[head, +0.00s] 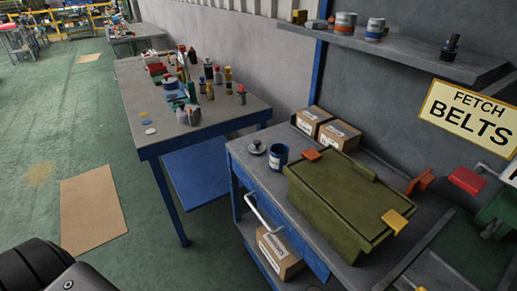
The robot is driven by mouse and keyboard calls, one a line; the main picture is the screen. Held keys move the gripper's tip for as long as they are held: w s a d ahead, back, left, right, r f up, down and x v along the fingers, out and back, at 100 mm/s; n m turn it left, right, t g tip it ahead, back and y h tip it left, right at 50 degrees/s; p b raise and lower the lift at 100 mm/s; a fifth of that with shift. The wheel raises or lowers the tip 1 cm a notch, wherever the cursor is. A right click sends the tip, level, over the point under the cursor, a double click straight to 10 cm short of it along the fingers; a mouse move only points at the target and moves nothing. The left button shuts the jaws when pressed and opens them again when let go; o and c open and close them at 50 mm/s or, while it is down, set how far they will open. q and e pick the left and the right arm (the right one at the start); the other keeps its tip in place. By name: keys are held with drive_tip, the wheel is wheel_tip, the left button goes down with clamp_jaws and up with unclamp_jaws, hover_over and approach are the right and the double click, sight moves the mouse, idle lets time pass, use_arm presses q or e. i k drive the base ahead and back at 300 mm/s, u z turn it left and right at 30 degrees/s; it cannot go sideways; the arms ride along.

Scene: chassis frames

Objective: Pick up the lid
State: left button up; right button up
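A small round dark lid with a knob on top (256,147) lies on the grey top of the blue workbench (240,160), near its far left corner. A blue cup-like container (278,157) stands just to its right. A large olive-green box with a flat closed top (335,195) sits right of them, with orange latches (395,221) at its ends. I cannot tell from this view which of the two tops the task means. Neither gripper shows; only dark rounded parts of my own body show at the bottom left.
Cardboard boxes (340,135) stand behind the green box. Another carton (278,255) is on the lower shelf. A grey wall shelf (410,57) with cans hangs above. A second table (195,135) with bottles stands further left. Green floor is open at left, with a flat brown sheet (92,210).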

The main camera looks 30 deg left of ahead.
sight(256, 148)
drive_tip(key=z, duration=0.25)
drive_tip(key=k, duration=0.7)
drive_tip(key=z, duration=0.65)
drive_tip(key=k, duration=0.6)
drive_tip(key=u, duration=0.55)
drive_tip(key=i, duration=0.6)
drive_tip(key=u, duration=0.65)
drive_tip(key=i, duration=0.9)
drive_tip(key=z, duration=0.3)
